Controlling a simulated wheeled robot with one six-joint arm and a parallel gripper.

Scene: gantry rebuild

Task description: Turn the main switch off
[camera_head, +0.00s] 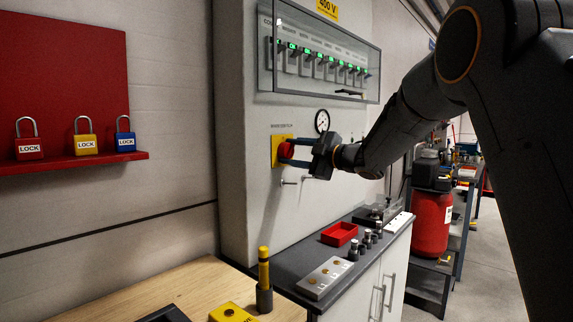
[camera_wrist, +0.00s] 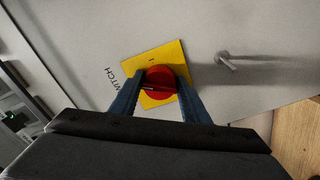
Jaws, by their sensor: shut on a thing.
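The main switch is a red rotary knob (camera_head: 285,150) on a yellow plate (camera_head: 276,151) on the front of the grey cabinet. My gripper (camera_head: 289,151) reaches it from the right, with its blue fingers around the knob. In the wrist view the red knob (camera_wrist: 160,80) sits between the two blue fingers (camera_wrist: 158,98), which are shut on it. The yellow plate (camera_wrist: 170,56) shows behind, with part of the printed word "SWITCH" beside it. The fingers hide the knob's sides, and I cannot read its set position.
A door handle (camera_head: 290,182) sticks out just below the switch; it also shows in the wrist view (camera_wrist: 226,61). A gauge (camera_head: 322,121) and a clear-covered breaker row (camera_head: 322,66) are above. Padlocks (camera_head: 85,138) stand on a red shelf at left. A red tray (camera_head: 339,234) is on the bench below.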

